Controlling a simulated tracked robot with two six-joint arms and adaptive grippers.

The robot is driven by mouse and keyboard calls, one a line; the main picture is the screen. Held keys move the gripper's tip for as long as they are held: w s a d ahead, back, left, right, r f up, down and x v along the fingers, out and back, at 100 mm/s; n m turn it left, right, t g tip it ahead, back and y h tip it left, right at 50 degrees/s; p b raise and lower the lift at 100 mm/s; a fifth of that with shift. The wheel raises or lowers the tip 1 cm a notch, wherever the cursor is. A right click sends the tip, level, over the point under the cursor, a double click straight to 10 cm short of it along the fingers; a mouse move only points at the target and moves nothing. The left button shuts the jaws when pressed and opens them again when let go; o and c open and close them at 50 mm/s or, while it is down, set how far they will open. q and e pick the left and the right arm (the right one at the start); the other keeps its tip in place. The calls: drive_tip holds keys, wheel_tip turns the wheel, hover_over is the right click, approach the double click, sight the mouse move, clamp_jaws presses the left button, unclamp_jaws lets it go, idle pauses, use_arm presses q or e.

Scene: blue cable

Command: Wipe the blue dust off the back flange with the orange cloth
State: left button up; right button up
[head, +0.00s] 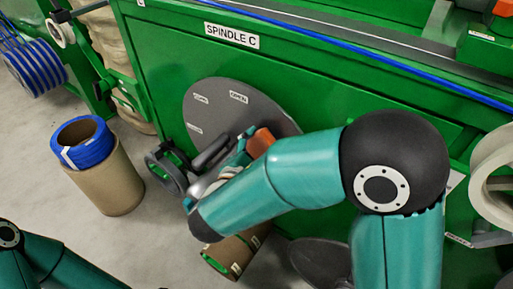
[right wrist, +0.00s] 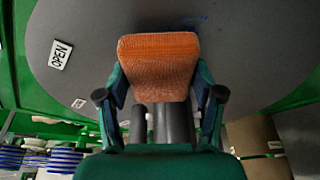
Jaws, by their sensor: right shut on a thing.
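The back flange (head: 222,97) is a large dark grey disc with small white labels, one reading OPEN, on the green machine front under the SPINDLE C sign. It fills much of the right wrist view (right wrist: 250,60). Small blue specks of dust (right wrist: 200,18) show on it above the cloth in that view. My right gripper (head: 247,147) is shut on the orange cloth (head: 262,142), which stands up between its fingers (right wrist: 158,62) in front of the flange. I cannot tell whether the cloth touches it. Only part of my left arm shows at the lower left; its gripper is out of view.
A dark spindle (head: 212,151) juts out near the flange, beside my right gripper. A brown core (head: 105,180) with a blue cable coil (head: 84,143) stands on the floor at left. Another brown tube (head: 226,262) is below my right arm. Grey floor lies open between them.

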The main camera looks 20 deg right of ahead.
drive_tip(key=shift+w+d, duration=0.45)
drive_tip(key=shift+d, duration=0.15)
drive_tip(key=shift+s, duration=0.1)
drive_tip(key=shift+s+d+b, duration=0.7)
drive_tip(key=shift+s+d, duration=0.15)
drive_tip(key=shift+s, duration=0.3)
drive_tip(key=s+d+b, duration=0.2)
drive_tip(key=s+d, duration=0.1)
drive_tip(key=s, duration=0.1)
drive_tip(key=shift+w+a, duration=0.7)
drive_tip(key=shift+w, duration=0.35)
drive_tip(key=shift+w+a, duration=0.65)
drive_tip(key=shift+w, duration=0.35)
drive_tip(key=shift+w+a, duration=1)
drive_tip(key=shift+w, duration=0.25)
